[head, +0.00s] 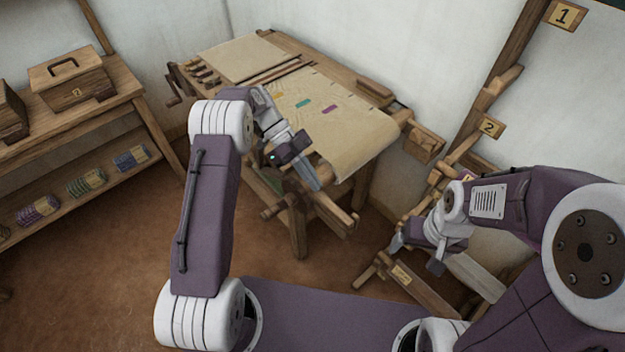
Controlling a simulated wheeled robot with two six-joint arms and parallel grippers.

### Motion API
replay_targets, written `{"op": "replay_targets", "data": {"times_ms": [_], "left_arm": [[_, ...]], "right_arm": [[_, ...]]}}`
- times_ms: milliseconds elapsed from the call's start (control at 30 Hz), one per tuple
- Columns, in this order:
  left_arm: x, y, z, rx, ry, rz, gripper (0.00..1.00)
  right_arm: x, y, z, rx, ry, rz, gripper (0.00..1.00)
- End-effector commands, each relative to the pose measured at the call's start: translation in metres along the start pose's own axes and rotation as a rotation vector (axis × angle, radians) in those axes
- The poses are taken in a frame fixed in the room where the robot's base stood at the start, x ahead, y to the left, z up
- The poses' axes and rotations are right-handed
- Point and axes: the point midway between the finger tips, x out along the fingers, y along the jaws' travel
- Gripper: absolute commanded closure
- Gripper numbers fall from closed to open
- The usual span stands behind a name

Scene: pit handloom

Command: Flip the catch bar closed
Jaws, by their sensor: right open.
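The wooden loom (365,140) stands at the centre, with cream cloth (350,120) running over its front edge. A wooden bar (335,212) sticks out low at the loom's front; I cannot tell for sure whether it is the catch bar. My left gripper (314,183) is above this bar, pointing down in front of the cloth. Its fingers look close together, but its jaw state and any contact are unclear. My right gripper (396,246) is open, low at the right near a wooden frame on the floor, apart from the loom front.
A wooden bench (130,85) at the left carries a lidded box (75,88), with colored yarn bundles (88,180) on its lower shelf. Posts with number plates (490,127) stand along the right wall. A low wooden frame (425,297) lies beneath my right gripper. The left floor is clear.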

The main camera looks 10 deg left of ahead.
Motion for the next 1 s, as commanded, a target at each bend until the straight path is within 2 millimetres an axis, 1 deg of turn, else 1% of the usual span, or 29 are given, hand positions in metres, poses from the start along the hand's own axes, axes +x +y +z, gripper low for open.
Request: {"op": "replay_targets", "data": {"times_ms": [33, 133, 533, 667, 767, 1000], "left_arm": [[0.005, 0.001, 0.006, -0.005, -0.005, 0.005, 1.00], [0.006, 0.001, 0.007, -0.006, -0.006, 0.007, 1.00], [0.009, 0.002, 0.010, -0.010, -0.006, 0.012, 1.00], [0.006, 0.002, 0.010, -0.010, -0.006, 0.010, 1.00], [-0.007, 0.001, 0.010, -0.008, -0.006, 0.004, 1.00], [-0.060, 0.001, 0.005, -0.001, -0.004, -0.004, 1.00]], "right_arm": [[0.003, 0.000, 0.000, 0.000, 0.000, 0.000, 0.16], [0.004, 0.000, 0.000, 0.000, 0.000, 0.000, 0.16], [0.005, 0.000, 0.001, 0.000, 0.000, 0.000, 0.16], [0.005, 0.000, 0.001, 0.000, 0.000, 0.000, 0.16], [0.006, 0.000, 0.001, 0.000, 0.000, 0.000, 0.16], [0.002, 0.000, 0.000, 0.000, 0.000, 0.000, 0.16]]}}
